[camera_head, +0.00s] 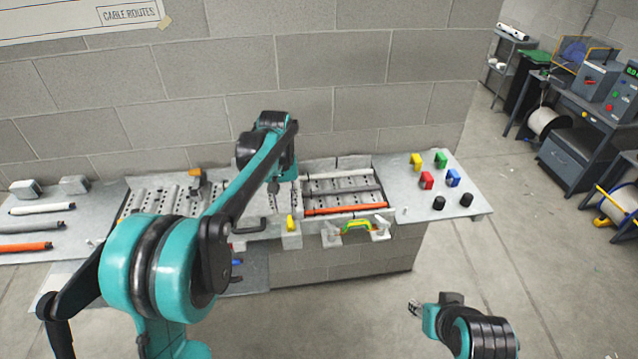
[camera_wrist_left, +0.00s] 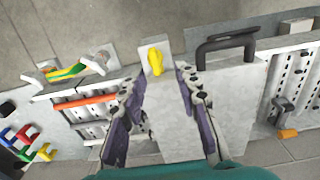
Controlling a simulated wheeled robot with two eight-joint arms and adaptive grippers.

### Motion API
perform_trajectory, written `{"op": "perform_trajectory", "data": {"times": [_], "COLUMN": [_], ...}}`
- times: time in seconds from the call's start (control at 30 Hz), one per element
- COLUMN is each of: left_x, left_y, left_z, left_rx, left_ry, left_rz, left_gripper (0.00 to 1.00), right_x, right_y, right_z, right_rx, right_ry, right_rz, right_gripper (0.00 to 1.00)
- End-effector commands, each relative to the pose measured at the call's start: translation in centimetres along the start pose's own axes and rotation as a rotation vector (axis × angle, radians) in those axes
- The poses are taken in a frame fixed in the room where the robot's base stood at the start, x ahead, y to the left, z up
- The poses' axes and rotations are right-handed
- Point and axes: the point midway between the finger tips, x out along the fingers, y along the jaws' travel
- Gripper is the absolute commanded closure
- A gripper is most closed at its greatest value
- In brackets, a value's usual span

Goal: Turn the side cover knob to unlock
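The small yellow knob (camera_head: 291,222) is on a pale block at the bench's front edge. It also shows in the left wrist view (camera_wrist_left: 155,60), upright in the picture. Next to it is a grey cover (camera_wrist_left: 232,95) with a black handle (camera_wrist_left: 226,44); the handle also shows in the head view (camera_head: 252,227). My left gripper (camera_head: 273,186) is above the bench, behind the knob in the head view. In the left wrist view its purple-lined fingers (camera_wrist_left: 160,80) are apart, with the knob just beyond the tips, not held. My right gripper (camera_head: 415,308) is low at right, away from the bench.
Coloured clips (camera_head: 427,180) and black caps (camera_head: 466,200) are at the right end. A block wall (camera_head: 330,60) stands behind the bench.

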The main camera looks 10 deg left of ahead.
Motion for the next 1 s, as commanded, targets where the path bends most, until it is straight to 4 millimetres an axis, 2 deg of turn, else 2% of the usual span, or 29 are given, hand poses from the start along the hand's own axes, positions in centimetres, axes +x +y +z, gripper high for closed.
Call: {"op": "perform_trajectory", "data": {"times": [0.03, 0.17, 0.5, 0.7, 1.0], "left_x": [-0.7, -0.1, 5.0, 7.1, 7.5], "left_y": [0.1, 0.2, 0.2, 0.2, 0.2], "left_z": [-0.5, -0.9, -0.7, -0.7, -0.7], "left_rx": [-0.005, -0.011, -0.011, -0.011, -0.010], "left_ry": [-0.011, -0.023, -0.023, -0.023, -0.022], "left_rz": [-0.003, -0.007, -0.007, -0.006, -0.006], "left_gripper": [0.68, 0.68, 0.68, 0.68, 0.68], "right_x": [-0.9, -1.1, -1.1, -1.2, -1.2], "right_y": [0.0, 0.0, 0.0, 0.0, 0.0], "right_z": [-0.6, -0.7, -0.7, -0.8, -0.8], "right_rx": [0.000, 0.000, 0.000, 0.000, 0.000], "right_ry": [0.000, 0.000, 0.000, 0.000, 0.000], "right_rz": [0.000, 0.000, 0.000, 0.000, 0.000], "right_gripper": [0.60, 0.60, 0.60, 0.60, 0.60]}}
